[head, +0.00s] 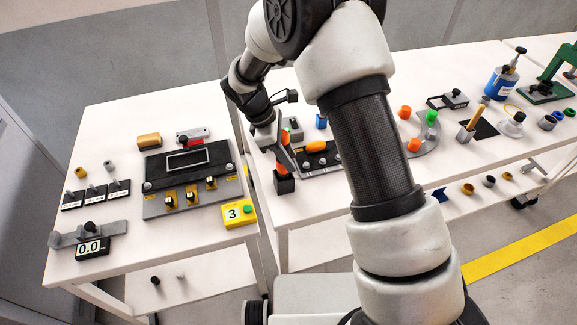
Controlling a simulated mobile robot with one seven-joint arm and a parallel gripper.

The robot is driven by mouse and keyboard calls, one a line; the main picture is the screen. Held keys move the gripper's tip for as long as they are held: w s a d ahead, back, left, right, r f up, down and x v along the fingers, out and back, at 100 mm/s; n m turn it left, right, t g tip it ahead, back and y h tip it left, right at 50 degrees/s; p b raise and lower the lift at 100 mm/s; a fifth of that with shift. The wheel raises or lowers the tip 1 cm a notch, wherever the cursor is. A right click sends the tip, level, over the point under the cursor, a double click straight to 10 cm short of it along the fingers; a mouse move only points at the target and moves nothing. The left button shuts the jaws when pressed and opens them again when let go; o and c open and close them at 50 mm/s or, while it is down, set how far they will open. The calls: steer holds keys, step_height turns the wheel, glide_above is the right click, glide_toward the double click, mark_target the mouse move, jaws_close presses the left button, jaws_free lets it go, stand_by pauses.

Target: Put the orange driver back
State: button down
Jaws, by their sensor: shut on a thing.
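My gripper (279,140) is over the left end of the middle table, shut on the orange driver (282,168). Only a small orange part of the driver shows, just below the fingers, above a black block (285,185) at the table's front left corner. I cannot tell whether the block is part of the driver or a separate stand, or whether it touches the table. The gripper and wrist hide much of the driver. A dark rack (322,164) with a rounded orange piece (316,146) on it lies just right of the gripper.
A narrow gap separates the tables. Orange and green knobs (431,117) and a blue bottle (500,82) stand further right. My arm hides the middle.

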steer(key=shift+f, duration=1.75)
steer(key=shift+f, duration=0.1)
steer(key=shift+f, duration=0.15)
steer(key=c, duration=1.3)
jaws_free()
steer(key=shift+c, duration=0.2)
